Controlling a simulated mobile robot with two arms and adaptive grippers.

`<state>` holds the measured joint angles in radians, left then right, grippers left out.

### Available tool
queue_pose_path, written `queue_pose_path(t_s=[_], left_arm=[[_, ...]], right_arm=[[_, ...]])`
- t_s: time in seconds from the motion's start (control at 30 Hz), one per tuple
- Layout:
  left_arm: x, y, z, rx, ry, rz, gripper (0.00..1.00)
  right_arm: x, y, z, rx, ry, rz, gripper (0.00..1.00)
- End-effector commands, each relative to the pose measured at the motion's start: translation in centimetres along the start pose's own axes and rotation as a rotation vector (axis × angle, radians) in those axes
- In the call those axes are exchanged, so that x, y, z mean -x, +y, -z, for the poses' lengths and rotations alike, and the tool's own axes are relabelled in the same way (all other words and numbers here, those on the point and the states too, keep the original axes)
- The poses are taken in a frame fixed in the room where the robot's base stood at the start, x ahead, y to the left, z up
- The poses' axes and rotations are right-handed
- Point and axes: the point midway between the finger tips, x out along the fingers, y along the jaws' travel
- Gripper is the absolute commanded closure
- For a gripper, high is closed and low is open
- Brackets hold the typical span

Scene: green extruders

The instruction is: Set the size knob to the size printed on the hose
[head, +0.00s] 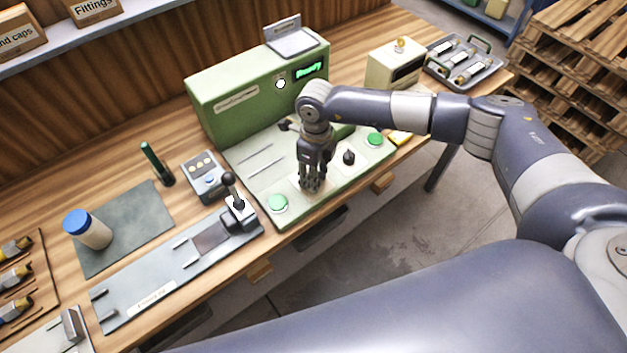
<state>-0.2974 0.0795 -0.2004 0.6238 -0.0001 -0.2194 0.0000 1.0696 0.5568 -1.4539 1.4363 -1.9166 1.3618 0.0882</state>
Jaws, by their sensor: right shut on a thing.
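A green machine (232,101) stands on the bench, with a lit green display (311,68) and a pale sloping control panel (262,189). My right gripper (310,186) points down at the panel, between a green button (278,203) near the front and a small black knob (348,157). It is shut on a knob at a pale plate, which its fingers mostly hide. I cannot read the knob's setting. I cannot make out the hose or its printed size for sure. My left gripper is not in view.
Left of the panel are a lever fixture (239,207), a small grey box (204,175), a dark green cylinder (157,165) and a blue-capped jar (87,229). A second green button (375,139), a beige box (395,66) and a grey tray (492,73) are to the right.

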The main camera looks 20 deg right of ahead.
Motion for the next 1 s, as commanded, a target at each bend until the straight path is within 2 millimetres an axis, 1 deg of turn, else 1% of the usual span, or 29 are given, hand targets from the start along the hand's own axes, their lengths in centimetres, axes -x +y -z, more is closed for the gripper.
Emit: queue_pose_path(t_s=[0.03,1.0], left_arm=[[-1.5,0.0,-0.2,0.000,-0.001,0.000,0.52],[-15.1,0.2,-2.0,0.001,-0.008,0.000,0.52]], right_arm=[[-0.5,-0.2,-0.2,0.045,-0.003,0.004,0.94],[-0.5,-0.1,-0.3,0.965,0.050,0.006,0.94]])
